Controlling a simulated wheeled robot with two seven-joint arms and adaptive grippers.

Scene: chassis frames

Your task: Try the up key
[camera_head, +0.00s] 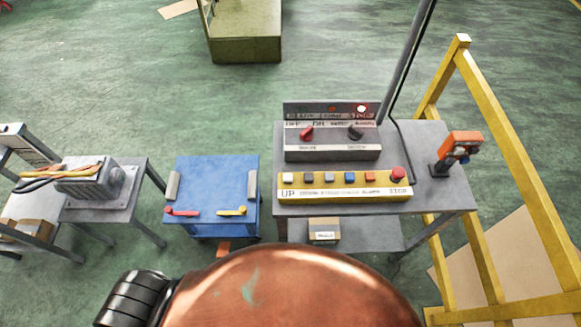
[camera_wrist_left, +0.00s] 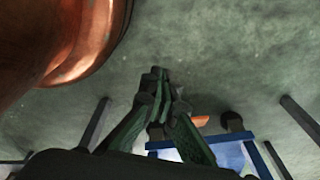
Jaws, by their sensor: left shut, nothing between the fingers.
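A yellow key box (camera_head: 408,193) lies along the front edge of a grey table. It carries a row of small square keys, and the leftmost pale key (camera_head: 291,180) sits above the label "UP". A large red round button (camera_head: 398,173) is at its right end, above the label "STOP". My left gripper (camera_wrist_left: 157,78) shows in the left wrist view, its green fingers together and empty. It is over the floor near the blue cart, apart from the key box. It is not visible in the head view, nor is my right gripper.
Behind the keys stands a grey switch box (camera_head: 330,153) with red and black knobs and a lit red lamp (camera_head: 361,108). A blue cart (camera_head: 210,190) is to the left. An orange-headed tool (camera_head: 460,145) and yellow frame (camera_head: 478,100) are to the right.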

